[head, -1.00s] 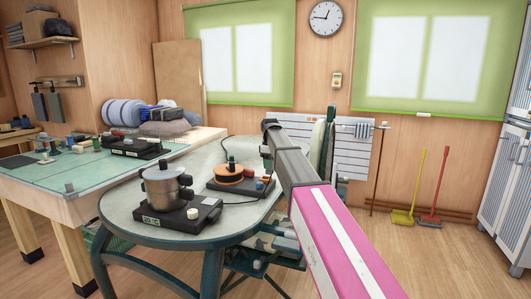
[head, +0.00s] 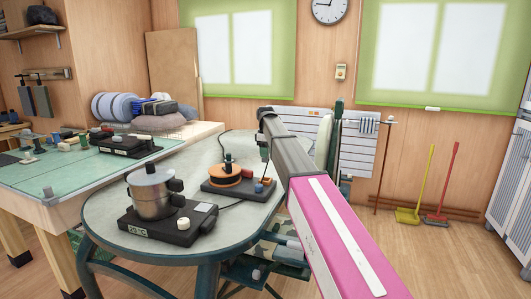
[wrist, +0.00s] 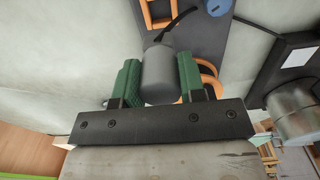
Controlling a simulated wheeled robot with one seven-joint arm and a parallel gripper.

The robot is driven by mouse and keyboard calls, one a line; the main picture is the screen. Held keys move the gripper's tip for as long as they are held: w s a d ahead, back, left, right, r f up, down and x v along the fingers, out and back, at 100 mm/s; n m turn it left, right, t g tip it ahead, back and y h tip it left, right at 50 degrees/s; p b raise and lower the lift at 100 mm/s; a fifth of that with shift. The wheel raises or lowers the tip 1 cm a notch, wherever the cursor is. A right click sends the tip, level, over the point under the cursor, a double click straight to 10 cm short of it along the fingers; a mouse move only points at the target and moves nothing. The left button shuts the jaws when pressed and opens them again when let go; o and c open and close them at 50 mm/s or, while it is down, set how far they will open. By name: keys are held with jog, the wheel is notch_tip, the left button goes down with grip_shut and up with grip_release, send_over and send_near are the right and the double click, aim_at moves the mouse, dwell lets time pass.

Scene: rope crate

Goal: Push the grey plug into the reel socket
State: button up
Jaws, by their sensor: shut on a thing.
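My gripper (wrist: 159,68) has green fingers, shut on the grey plug (wrist: 160,78) in the wrist view. The plug is a short grey cylinder, with a black cable at its far end. Orange parts of the reel (wrist: 209,74) show beyond and beside the right finger, on a dark base (wrist: 195,35). In the head view the orange reel (head: 226,176) sits on its black base, left of my arm. The fingers and plug cannot be made out there. I cannot make out the socket opening, or whether the plug touches it.
A metal pot (head: 152,192) stands on a black heater base (head: 165,233) at the front of the grey table (head: 105,210). It also shows at the right of the wrist view (wrist: 297,100). A green-topped bench (head: 60,172) is at left. Open floor lies at right.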

aim_at(265, 161)
jog(key=shift+f, duration=0.15)
jog(key=shift+f, duration=2.35)
jog(key=shift+f, duration=0.1)
jog(key=shift+f, duration=1.6)
jog(key=shift+f, duration=1.3)
dwell(0.3)
jog(key=o, duration=1.1)
